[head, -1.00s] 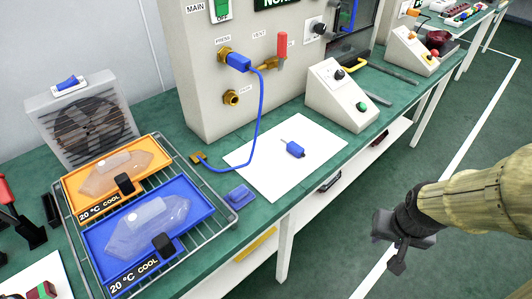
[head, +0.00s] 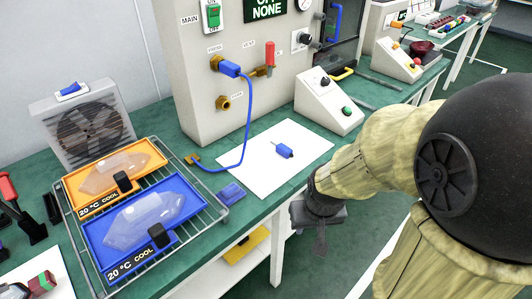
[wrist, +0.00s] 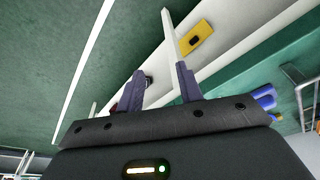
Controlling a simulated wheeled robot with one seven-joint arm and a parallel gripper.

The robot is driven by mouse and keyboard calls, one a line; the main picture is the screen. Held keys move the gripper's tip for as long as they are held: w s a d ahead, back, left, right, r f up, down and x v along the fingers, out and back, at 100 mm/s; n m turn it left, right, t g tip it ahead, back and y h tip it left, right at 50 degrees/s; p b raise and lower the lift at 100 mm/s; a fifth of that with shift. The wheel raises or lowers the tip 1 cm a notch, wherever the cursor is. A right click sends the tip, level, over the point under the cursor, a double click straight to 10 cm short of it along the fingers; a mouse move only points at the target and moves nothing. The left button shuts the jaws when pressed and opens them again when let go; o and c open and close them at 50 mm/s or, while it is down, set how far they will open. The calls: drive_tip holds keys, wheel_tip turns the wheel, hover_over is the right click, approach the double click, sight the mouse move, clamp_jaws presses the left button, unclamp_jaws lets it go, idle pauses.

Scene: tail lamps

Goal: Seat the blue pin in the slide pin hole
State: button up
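The blue pin (head: 285,151), a blue grip with a thin metal shank, lies on a white sheet (head: 262,178) on the green bench in the head view. My gripper (head: 320,232) hangs in front of the bench edge, right of and nearer than the pin, and is not touching it. In the wrist view my gripper's two fingers (wrist: 160,84) stand apart with nothing between them. I cannot make out the slide pin hole in either view.
A grey machine (head: 240,60) with a blue hose (head: 249,125) stands behind the sheet. A sloped control box (head: 328,105) is right of it. A wire rack (head: 222,207) with orange (head: 72,181) and blue (head: 92,228) trays is at left. A blue block (head: 231,193) lies near the bench edge.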

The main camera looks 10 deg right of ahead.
drive_tip(key=shift+a, duration=0.2)
drive_tip(key=o, duration=0.4)
drive_tip(key=shift+w+d, duration=0.15)
drive_tip(key=shift+w, duration=0.05)
drive_tip(key=shift+c, duration=0.2)
drive_tip(key=w+d+r+n+t+y+p, duration=0.2)
drive_tip(key=w+d+n+t+y+p, duration=0.1)
drive_tip(key=w+p, duration=0.3)
drive_tip(key=w+d+r+n+t+y+p, duration=0.2)
drive_tip(key=w+d+n+t+y+p, duration=0.2)
drive_tip(key=w, duration=0.6)
drive_tip(key=d+t+y+p, duration=0.1)
drive_tip(key=d+p, duration=0.1)
drive_tip(key=p, duration=0.1)
drive_tip(key=shift+w+d+r, duration=0.15)
drive_tip(key=shift+w+d, duration=0.15)
drive_tip(key=shift+w, duration=0.1)
